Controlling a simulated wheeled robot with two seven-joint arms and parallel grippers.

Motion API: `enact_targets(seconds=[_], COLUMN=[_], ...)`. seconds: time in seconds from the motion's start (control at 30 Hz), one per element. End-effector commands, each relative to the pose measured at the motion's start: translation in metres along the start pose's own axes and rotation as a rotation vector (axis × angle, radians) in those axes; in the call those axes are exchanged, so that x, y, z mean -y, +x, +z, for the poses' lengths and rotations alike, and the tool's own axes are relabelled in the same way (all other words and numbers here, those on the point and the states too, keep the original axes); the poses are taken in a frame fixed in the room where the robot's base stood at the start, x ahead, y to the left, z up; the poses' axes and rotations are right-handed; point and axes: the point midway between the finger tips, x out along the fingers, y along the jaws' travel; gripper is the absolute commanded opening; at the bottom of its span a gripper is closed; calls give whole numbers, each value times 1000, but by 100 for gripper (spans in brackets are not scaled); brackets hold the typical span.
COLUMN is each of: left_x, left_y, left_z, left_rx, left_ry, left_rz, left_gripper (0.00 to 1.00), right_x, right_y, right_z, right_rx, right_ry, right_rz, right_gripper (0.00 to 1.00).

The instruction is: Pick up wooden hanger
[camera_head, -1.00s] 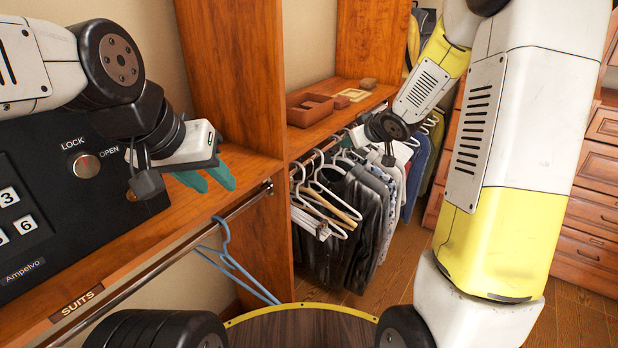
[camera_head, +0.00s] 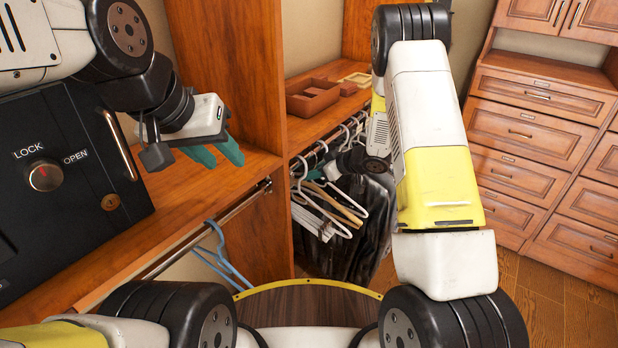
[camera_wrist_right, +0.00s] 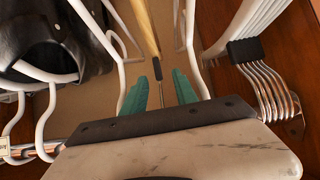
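The wooden hanger (camera_head: 347,212) hangs on the rail among white hangers in the head view; it is a thin tan bar. In the right wrist view the wooden hanger (camera_wrist_right: 144,28) runs down the middle, its thin dark hook passing between the teal fingers of my right gripper (camera_wrist_right: 160,92). Those fingers are apart, one on each side of the hook, with no clear contact. My left gripper (camera_head: 215,154), with teal fingers slightly apart, is empty above the left shelf.
White hangers (camera_wrist_right: 245,30) hang close on the right of the right gripper. A dark garment (camera_wrist_right: 50,40) and more white hangers are on its left. A black safe (camera_head: 60,190) stands on the left shelf. A blue hanger (camera_head: 222,262) hangs below. Drawers (camera_head: 520,130) line the right.

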Motion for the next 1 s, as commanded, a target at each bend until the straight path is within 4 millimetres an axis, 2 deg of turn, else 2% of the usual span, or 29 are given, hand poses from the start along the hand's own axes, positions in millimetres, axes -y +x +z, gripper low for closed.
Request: enact_targets(seconds=[0.13,0.4,0.57,0.6,1.0], left_x=[0,0,0,0,0], left_y=[0,0,0,0,0], left_z=[0,0,0,0,0], left_rx=[0,0,0,0,0], left_ry=[0,0,0,0,0], left_rz=[0,0,0,0,0], left_gripper=[36,36,36,36,36], right_x=[0,-1,-1,-1,-1], right_y=[17,20,20,20,19], right_z=[0,0,0,0,-1], right_rx=[0,0,0,0,-1], right_ry=[-2,0,0,0,0], right_rz=[1,2,2,2,2], right_gripper=[35,35,3,0,0])
